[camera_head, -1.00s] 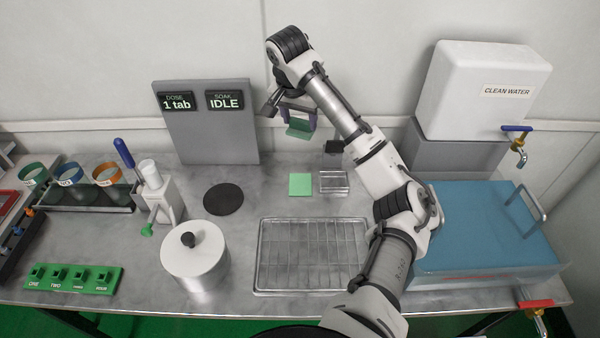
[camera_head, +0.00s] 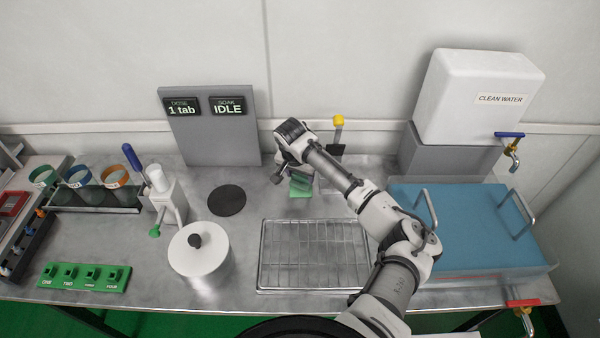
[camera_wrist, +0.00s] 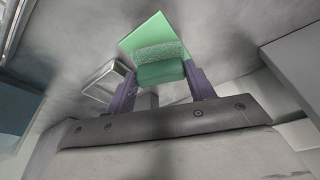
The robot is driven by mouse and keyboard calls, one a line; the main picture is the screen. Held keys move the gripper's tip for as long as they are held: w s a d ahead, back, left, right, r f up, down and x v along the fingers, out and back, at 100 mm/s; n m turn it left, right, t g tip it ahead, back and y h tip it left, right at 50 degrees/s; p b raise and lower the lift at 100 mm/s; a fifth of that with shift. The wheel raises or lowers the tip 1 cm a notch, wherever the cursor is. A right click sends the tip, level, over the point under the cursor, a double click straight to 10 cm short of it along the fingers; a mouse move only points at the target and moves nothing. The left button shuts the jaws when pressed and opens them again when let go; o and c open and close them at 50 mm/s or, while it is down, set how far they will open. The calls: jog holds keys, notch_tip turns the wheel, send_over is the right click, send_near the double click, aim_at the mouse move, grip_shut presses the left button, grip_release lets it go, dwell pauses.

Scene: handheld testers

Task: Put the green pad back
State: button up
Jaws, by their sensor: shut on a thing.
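My gripper (camera_wrist: 161,90) is shut on the green pad (camera_wrist: 160,66), with a purple finger at each side of it. The pad is a small block with a rough, speckled upper part and a smoother green part. Just past the pad in the wrist view is a flat light green square (camera_wrist: 146,36) on the bench, partly covered by the pad. In the head view my gripper (camera_head: 301,182) is low over this square (camera_head: 299,193), and my arm hides part of it. I cannot tell whether the pad touches the square.
A clear shallow dish (camera_wrist: 104,80) lies beside the green square. A yellow-topped tool (camera_head: 338,121) stands behind my arm. A wire rack tray (camera_head: 312,254) lies in front, a black disc (camera_head: 227,200) to the left, and a blue-topped basin (camera_head: 470,225) to the right.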

jog(key=shift+f, duration=0.3)
jog(key=shift+f, duration=0.15)
jog(key=o, duration=1)
